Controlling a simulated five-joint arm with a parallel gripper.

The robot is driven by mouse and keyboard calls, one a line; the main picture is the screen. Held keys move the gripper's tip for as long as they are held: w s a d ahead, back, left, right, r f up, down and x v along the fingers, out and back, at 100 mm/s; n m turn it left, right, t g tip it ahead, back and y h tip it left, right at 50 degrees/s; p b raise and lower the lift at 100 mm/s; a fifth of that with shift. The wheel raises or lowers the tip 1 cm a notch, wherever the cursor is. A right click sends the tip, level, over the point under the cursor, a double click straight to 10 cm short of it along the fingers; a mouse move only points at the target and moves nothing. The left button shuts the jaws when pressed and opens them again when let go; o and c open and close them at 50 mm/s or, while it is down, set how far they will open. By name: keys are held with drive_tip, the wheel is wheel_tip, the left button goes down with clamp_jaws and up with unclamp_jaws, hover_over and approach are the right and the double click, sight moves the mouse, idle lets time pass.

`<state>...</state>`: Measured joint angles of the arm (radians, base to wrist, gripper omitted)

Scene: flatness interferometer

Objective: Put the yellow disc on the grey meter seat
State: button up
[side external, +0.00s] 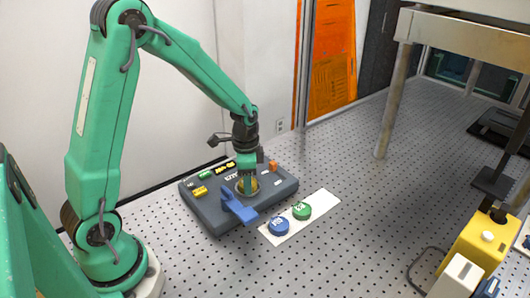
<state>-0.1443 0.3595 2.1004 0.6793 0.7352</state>
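The yellow disc (252,187) shows only in part, directly below my gripper (246,182) at the round seat on the grey meter. The meter (212,212) is a dark grey box lying on the perforated table. My gripper points straight down and its fingers reach the disc and hide much of it. Whether the fingers grip the disc or stand apart around it is too small to tell. I also cannot tell whether the disc rests fully on the seat.
A blue lever-like part (238,208) sticks out at the meter's front. A blue disc (278,226) and a green disc (301,211) lie on a white card (323,200) to the right. Yellow equipment (482,245) stands far right. The table between is clear.

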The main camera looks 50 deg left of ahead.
drive_tip(key=shift+o, duration=0.2)
drive_tip(key=shift+s+f, duration=0.1)
drive_tip(key=shift+f, duration=0.4)
drive_tip(key=shift+o, duration=0.2)
drive_tip(key=shift+r, duration=0.45)
wheel_tip(320, 180, up, 12)
drive_tip(key=shift+r, duration=0.2)
drive_tip(key=s+d+r+n+t, duration=0.2)
drive_tip(key=s+r+n, duration=0.1)
drive_tip(key=s, duration=0.4)
drive_tip(key=s+d+r+n+t, duration=0.3)
drive_tip(key=s+r, duration=0.1)
drive_tip(key=s, duration=0.4)
drive_tip(key=shift+s+d+r+n+t, duration=0.2)
drive_tip(key=shift+d+n+t, duration=0.1)
drive_tip(key=shift+n, duration=0.1)
